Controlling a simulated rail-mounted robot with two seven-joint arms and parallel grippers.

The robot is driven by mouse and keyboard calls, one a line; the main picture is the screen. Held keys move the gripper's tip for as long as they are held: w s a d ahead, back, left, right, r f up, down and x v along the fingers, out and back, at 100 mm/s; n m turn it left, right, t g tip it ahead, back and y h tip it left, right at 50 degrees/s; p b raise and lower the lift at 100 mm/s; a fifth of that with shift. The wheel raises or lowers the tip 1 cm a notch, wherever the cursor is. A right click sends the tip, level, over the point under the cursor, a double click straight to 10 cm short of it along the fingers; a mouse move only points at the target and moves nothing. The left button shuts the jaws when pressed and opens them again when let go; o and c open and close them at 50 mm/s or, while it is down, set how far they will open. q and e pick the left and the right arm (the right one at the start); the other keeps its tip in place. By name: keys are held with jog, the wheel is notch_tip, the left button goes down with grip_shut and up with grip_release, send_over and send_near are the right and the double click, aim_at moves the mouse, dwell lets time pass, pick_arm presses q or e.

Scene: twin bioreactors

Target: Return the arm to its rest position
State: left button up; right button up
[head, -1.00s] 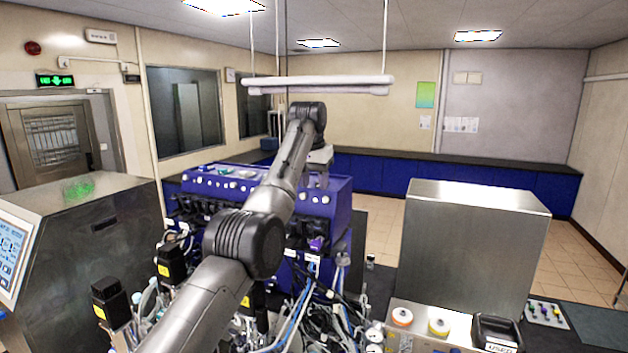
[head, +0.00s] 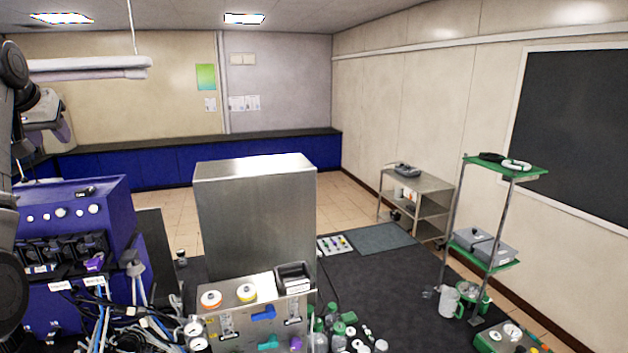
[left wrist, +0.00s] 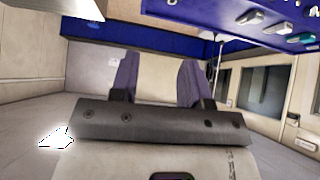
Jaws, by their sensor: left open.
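My left arm stands upright at the left edge of the head view, partly cut off by the frame. My left gripper (head: 60,130) hangs there above the blue bioreactor unit (head: 103,195), clear of it. In the left wrist view the two purple fingers of the left gripper (left wrist: 158,78) stand apart with nothing between them. The wrist picture is tilted, with the blue unit (left wrist: 250,15) along its top. My right gripper is not in view.
A steel cabinet (head: 255,205) stands right of the blue unit. In front are a steel panel with gauges (head: 265,325), tubing and several bottles (head: 335,330). A green-shelved rack (head: 490,262) and steel cart (head: 415,205) stand at right. Dark floor between is mostly free.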

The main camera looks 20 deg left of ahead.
pick_arm(q)
jog(key=s+d+r+t+y, duration=0.2)
jog(key=d+r+t, duration=0.1)
jog(key=d+r, duration=0.3)
jog(key=s+d+r+t+y, duration=0.25)
jog(key=d+r+t, duration=0.2)
jog(key=r, duration=0.45)
jog(key=w+d+f+m+t+h, duration=0.2)
jog(key=d+f+m, duration=0.2)
jog(key=d+f, duration=0.65)
jog(key=w+d+f+m+t+h, duration=0.1)
jog(key=d+f+m+t+h, duration=0.15)
jog(key=d+f, duration=0.75)
jog(key=s+d+f+m+g+h, duration=0.1)
jog(key=s+d+f+g, duration=0.25)
jog(key=f, duration=0.95)
jog(key=s+d+f+m+g+h, duration=0.15)
jog(key=s+d+f, duration=0.25)
jog(key=f, duration=1)
jog(key=s+d+f+m+g+h, duration=0.1)
jog(key=s+d+f+g+h, duration=0.2)
jog(key=f, duration=1)
jog(key=s+d+f+g, duration=0.2)
jog(key=s+f+g, duration=0.5)
jog(key=s+f, duration=1.3)
jog(key=shift+s+d, duration=0.35)
jog(key=shift+s, duration=0.8)
